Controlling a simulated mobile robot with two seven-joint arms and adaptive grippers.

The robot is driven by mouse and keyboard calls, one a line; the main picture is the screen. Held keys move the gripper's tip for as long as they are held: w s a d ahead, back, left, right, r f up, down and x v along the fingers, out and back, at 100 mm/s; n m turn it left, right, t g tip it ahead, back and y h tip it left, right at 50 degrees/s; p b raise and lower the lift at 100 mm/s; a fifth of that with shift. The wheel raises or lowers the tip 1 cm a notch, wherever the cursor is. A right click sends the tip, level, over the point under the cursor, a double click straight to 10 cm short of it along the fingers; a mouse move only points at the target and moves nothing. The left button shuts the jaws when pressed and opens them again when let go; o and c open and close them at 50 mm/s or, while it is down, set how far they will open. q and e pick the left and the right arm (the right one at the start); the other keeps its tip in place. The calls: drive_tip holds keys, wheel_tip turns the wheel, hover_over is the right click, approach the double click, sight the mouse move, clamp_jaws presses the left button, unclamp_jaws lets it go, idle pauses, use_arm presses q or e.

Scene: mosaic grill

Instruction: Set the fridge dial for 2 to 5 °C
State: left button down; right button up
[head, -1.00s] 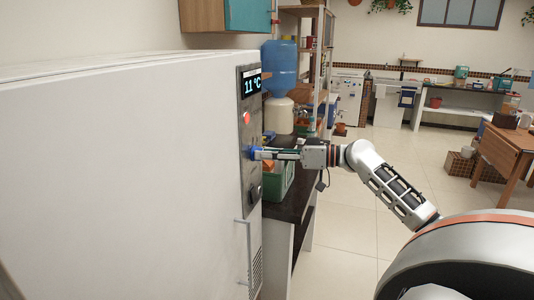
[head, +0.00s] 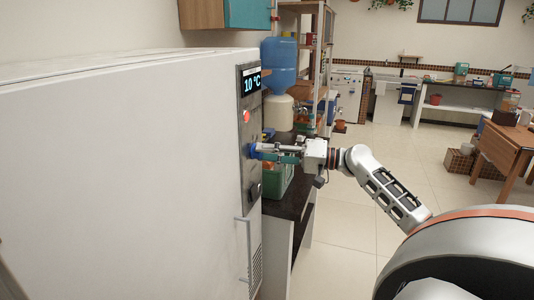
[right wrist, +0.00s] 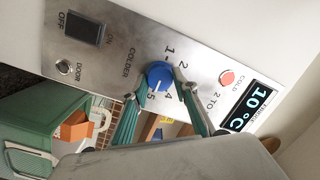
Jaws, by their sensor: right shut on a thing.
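The fridge (head: 120,150) is a large white cabinet on the left in the head view, with a steel control panel on its right side. The display (head: 251,80) reads 10 °C, and it reads the same in the right wrist view (right wrist: 250,106). The blue dial (right wrist: 160,76) sits among the numbers 1 to 5 beside the word COLDER. My right gripper (head: 262,150) is at the panel, its fingers shut on the blue dial from both sides, also seen in the right wrist view (right wrist: 161,92). My left gripper is not in view.
The panel also carries a red light (right wrist: 227,78), a black OFF switch (right wrist: 88,28) and a round DOOR lock (right wrist: 65,67). A green crate (head: 278,182) stands on the dark counter by the fridge, near a blue water jug (head: 279,65). Open floor lies right.

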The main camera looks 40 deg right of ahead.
drive_tip(key=shift+f, duration=0.1)
idle(0.4)
drive_tip(key=o, duration=1.1)
drive_tip(key=shift+s, duration=0.1)
drive_tip(key=v, duration=1.1)
drive_tip(key=shift+s+d, duration=0.25)
drive_tip(key=shift+s, duration=0.1)
